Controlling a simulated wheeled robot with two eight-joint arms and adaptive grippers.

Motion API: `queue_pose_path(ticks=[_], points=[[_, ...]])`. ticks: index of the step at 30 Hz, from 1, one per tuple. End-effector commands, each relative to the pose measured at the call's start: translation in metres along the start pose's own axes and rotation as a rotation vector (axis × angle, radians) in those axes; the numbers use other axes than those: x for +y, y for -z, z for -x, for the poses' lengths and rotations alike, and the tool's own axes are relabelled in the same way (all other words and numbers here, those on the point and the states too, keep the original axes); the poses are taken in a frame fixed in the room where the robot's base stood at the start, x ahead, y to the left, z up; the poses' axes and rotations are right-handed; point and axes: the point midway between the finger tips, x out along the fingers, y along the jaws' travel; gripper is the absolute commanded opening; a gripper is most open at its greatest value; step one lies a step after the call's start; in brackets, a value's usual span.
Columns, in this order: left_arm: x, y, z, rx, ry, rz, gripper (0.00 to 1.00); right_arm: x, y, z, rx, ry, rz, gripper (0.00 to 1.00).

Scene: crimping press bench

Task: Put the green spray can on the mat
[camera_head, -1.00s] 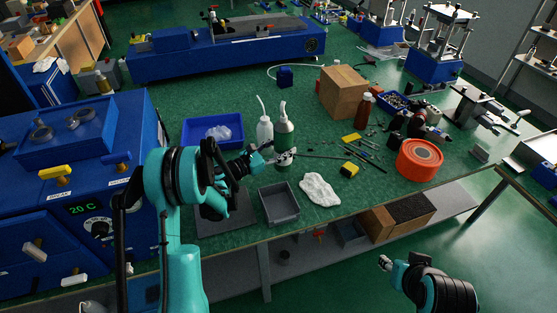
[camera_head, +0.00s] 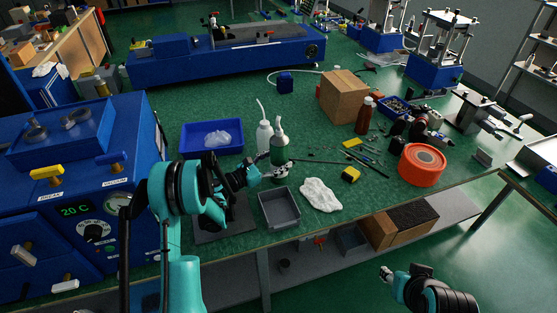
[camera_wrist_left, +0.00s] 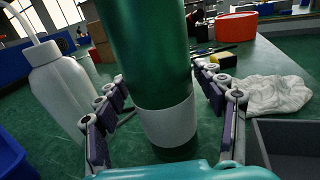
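The green spray can (camera_head: 279,148) has a pale band and stands up close to the white wash bottle in the head view. In the left wrist view the can (camera_wrist_left: 150,55) fills the middle, between the two fingers. My left gripper (camera_head: 279,169) is closed around the can's lower part; the far finger contact is hidden behind the can. The dark mat (camera_head: 224,229) lies at the bench's front edge, partly under my left arm, left of the grey tray. My right gripper (camera_head: 386,273) is off the bench at lower right, its fingers too small to read.
The white wash bottle (camera_head: 264,138) is just left of the can. The grey tray (camera_head: 279,207) and white cloth (camera_head: 320,195) lie in front. A blue tray (camera_head: 211,137) is behind at left. An orange-red container (camera_head: 421,165) and small tools are at right.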

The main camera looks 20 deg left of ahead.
Motion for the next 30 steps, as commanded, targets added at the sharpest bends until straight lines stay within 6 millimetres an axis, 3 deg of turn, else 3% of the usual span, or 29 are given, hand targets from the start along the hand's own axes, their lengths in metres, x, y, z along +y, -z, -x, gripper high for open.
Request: queue_pose_path(ticks=[11, 22, 30], points=[[0.0, -0.005, 0.001, 0.0, 0.0, 0.0, 0.77, 0.0, 0.003, 0.004, 0.0, 0.0, 0.0, 0.4], [0.001, -0.005, 0.061, 0.0, -0.003, 0.0, 0.77, 0.0, 0.012, 0.017, 0.0, 0.0, 0.0, 0.4], [0.0, -0.004, 0.075, 0.0, 0.0, 0.0, 0.77, 0.0, 0.014, 0.019, 0.0, 0.0, 0.0, 0.4]])
